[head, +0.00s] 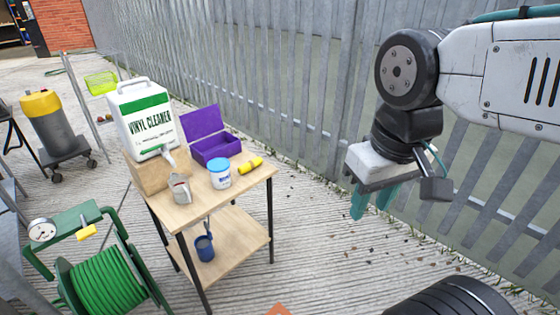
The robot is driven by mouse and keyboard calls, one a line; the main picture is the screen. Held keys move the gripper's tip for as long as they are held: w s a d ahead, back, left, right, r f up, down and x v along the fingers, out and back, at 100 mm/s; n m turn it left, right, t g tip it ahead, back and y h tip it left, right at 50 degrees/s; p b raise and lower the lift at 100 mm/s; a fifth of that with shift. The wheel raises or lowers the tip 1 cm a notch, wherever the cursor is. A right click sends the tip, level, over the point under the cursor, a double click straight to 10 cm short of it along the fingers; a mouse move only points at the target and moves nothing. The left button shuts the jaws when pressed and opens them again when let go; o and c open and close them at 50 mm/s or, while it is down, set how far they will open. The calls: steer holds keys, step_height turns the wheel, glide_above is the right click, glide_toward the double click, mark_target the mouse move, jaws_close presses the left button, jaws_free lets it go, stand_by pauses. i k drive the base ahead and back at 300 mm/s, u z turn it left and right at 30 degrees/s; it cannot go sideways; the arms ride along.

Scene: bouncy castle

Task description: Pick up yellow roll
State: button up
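The yellow roll (251,165) lies on its side on the wooden top of a small two-level table (225,193), near its right back edge. It is between the white tub with a blue lid (219,176) and the table's right corner. My gripper (372,205) hangs in the air to the right of the table, well apart from the roll. Its teal fingers point down with a gap between them, and nothing shows in it.
An open purple box (215,148), a metal can (180,188) and a large vinyl cleaner jug (147,120) on a wooden block share the tabletop. A blue mug (204,247) is on the lower shelf. A green hose reel (105,285) stands left; a metal fence (300,80) runs behind.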

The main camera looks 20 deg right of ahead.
mark_target(250, 166)
steer(key=k, duration=0.65)
steer(key=z, duration=0.55)
steer(key=i, duration=0.6)
steer(key=z, duration=0.6)
steer(key=i, duration=1.4)
steer(key=u, duration=1.2)
steer(key=i, duration=0.6)
steer(key=u, duration=0.75)
